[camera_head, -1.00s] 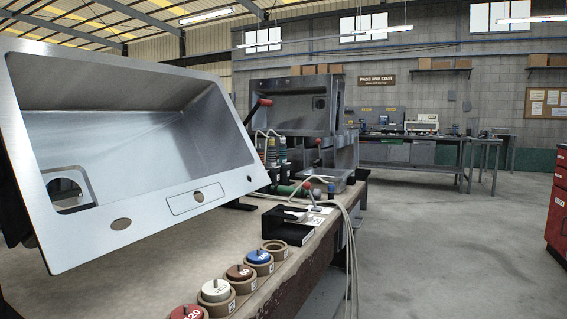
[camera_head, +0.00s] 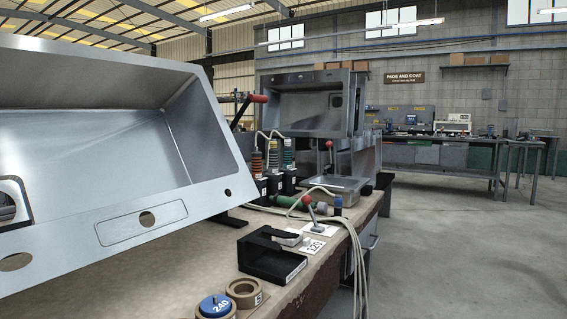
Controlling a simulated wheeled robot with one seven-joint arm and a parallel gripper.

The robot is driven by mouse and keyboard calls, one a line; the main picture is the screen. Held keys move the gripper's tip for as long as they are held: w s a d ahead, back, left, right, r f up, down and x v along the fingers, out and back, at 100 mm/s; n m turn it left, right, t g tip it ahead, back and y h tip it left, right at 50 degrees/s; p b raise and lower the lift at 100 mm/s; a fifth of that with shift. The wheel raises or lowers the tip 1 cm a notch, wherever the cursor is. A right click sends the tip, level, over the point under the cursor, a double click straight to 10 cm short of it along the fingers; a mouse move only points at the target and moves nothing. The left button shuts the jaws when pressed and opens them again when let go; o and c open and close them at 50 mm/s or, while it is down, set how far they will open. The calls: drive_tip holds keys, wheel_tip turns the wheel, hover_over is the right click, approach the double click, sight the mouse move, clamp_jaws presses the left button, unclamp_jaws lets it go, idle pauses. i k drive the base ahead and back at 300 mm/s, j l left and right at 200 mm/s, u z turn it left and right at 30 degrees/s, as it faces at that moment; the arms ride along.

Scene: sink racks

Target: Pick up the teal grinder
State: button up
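Upright tools with coloured ribbed bodies stand in black holders on the workbench, left of centre and behind the black bracket. One looks teal (camera_head: 288,153) and is the rightmost of them; the ones beside it look orange (camera_head: 257,162). A green cylindrical tool (camera_head: 288,201) lies on the bench in front of the holders, with cables around it. I cannot tell for certain which of the teal or green tools is the grinder. My gripper is not in view.
A large tilted steel sink (camera_head: 110,150) fills the left. On the bench (camera_head: 150,270) are a black bracket (camera_head: 268,262), a red-knobbed lever (camera_head: 307,201), and a blue 240 disc (camera_head: 215,305). Pale cables hang over the right edge. The floor (camera_head: 450,250) to the right is clear.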

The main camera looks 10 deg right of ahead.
sight(287, 169)
drive_tip(key=i+l+u, duration=0.1)
drive_tip(key=i+l, duration=0.2)
drive_tip(key=i+l+u, duration=0.1)
drive_tip(key=i+l, duration=0.15)
drive_tip(key=l, duration=0.15)
drive_tip(key=i+l, duration=0.3)
drive_tip(key=i+l+u, duration=0.15)
drive_tip(key=l, duration=0.35)
drive_tip(key=i+l+u, duration=0.1)
drive_tip(key=i+l, duration=0.25)
drive_tip(key=i+l+u, duration=0.1)
drive_tip(key=l, duration=0.4)
drive_tip(key=i, duration=0.1)
